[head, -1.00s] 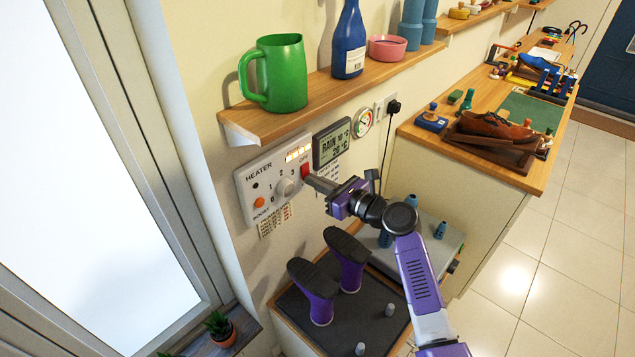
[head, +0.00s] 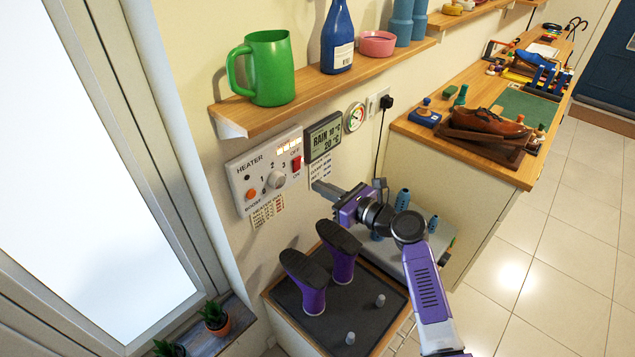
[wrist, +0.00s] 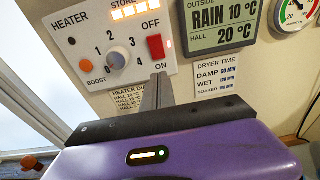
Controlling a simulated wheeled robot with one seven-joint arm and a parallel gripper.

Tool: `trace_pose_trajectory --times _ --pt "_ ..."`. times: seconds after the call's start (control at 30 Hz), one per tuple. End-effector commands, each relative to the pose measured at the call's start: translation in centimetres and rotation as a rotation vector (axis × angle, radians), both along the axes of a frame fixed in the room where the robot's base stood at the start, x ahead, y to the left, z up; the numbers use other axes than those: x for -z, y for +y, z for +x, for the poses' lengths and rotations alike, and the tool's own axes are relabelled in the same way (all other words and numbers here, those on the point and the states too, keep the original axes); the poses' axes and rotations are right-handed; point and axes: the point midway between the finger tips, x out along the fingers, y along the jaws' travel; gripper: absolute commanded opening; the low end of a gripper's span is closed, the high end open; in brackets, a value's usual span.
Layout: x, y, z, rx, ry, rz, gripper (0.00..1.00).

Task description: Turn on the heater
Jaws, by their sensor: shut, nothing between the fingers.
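The white heater panel (head: 240,178) is on the wall below the shelf, with a round grey knob (head: 278,180) and an orange boost button (head: 251,194). Its red rocker switch (head: 296,163) sits between OFF above and ON below. The switch also shows in the wrist view (wrist: 155,47); I cannot tell for certain which way it is pressed. Several small lights (wrist: 130,10) glow at the panel's top. My gripper (head: 318,187) is shut and empty, its tips just right of and below the switch, apart from it in the head view. In the wrist view its fingers (wrist: 157,88) point up towards the switch.
A weather display (head: 323,137) and a round gauge (head: 355,117) are right of the panel. The shelf (head: 300,101) with a green jug (head: 268,70) overhangs above. A black plug (head: 386,102) and cord hang at right.

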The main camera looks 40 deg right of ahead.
Motion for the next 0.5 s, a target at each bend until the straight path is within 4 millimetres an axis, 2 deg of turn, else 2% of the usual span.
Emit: trace_pose_trajectory --times 0.3,0.5 --pt "0.8 -0.3 -5.0 0.004 0.001 0.001 0.00" --pt "0.9 -0.4 -7.2 0.003 -0.001 -0.001 0.00"
